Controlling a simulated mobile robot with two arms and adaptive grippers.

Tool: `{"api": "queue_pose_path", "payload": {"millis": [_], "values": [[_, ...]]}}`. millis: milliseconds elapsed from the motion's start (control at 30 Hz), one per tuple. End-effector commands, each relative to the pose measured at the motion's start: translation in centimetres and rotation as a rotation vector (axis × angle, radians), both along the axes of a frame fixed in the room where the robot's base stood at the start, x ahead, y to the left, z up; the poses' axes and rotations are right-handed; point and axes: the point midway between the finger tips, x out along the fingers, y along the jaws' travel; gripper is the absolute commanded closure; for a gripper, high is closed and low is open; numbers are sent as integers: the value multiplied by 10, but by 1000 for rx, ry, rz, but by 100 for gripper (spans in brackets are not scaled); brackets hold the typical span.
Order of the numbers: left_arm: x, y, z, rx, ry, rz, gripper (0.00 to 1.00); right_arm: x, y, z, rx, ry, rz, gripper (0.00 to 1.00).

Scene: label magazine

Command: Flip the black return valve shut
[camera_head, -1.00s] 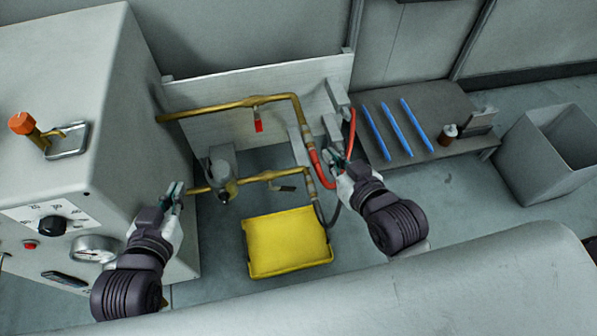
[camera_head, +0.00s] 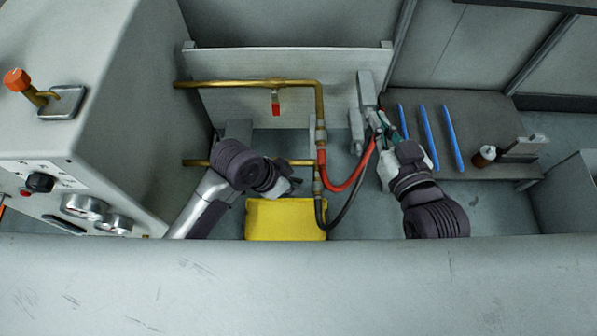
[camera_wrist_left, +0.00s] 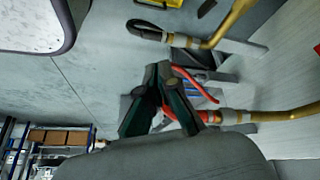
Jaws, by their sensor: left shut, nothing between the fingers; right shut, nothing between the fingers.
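The black return valve is hidden behind my left arm in the head view; the lower brass pipe (camera_head: 300,162) shows on both sides of that arm. In the left wrist view, a small dark lever (camera_wrist_left: 207,8), apparently the valve's handle, sits at the top edge beside a brass pipe (camera_wrist_left: 232,22). My left gripper (camera_head: 292,187) is in front of the lower pipe, above the yellow tray; its fingers (camera_wrist_left: 162,72) are shut and empty in the wrist view, apart from the lever. My right gripper (camera_head: 378,122) is shut and empty near the grey wall bracket.
The red-handled valve (camera_head: 276,104) hangs on the upper brass pipe (camera_head: 225,85). A red hose (camera_head: 348,183) and a black hose (camera_head: 340,220) loop right of the pipes. The yellow tray (camera_head: 285,220) lies below. A shelf (camera_head: 465,120) holds blue strips and a bottle (camera_head: 484,156).

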Motion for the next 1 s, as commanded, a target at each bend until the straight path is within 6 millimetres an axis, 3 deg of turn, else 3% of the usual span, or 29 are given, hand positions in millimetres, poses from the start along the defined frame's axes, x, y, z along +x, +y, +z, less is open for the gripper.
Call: {"api": "queue_pose_path", "payload": {"millis": [100, 200, 500, 667, 1000], "values": [[25, -18, -7, 38, -17, -190, 100, 0, 0, 0, 0, -2, 0, 100], [45, -22, -12, 75, -24, -318, 100, 0, 0, 0, 0, -2, 0, 100], [97, -5, -17, 170, -31, -504, 100, 0, 0, 0, 0, -1, 0, 100], [106, 1, -17, 185, -31, -524, 100, 0, 0, 0, 0, -1, 0, 100], [106, 0, -18, 185, -30, -526, 100, 0, 0, 0, 1, -4, 0, 100]]}}
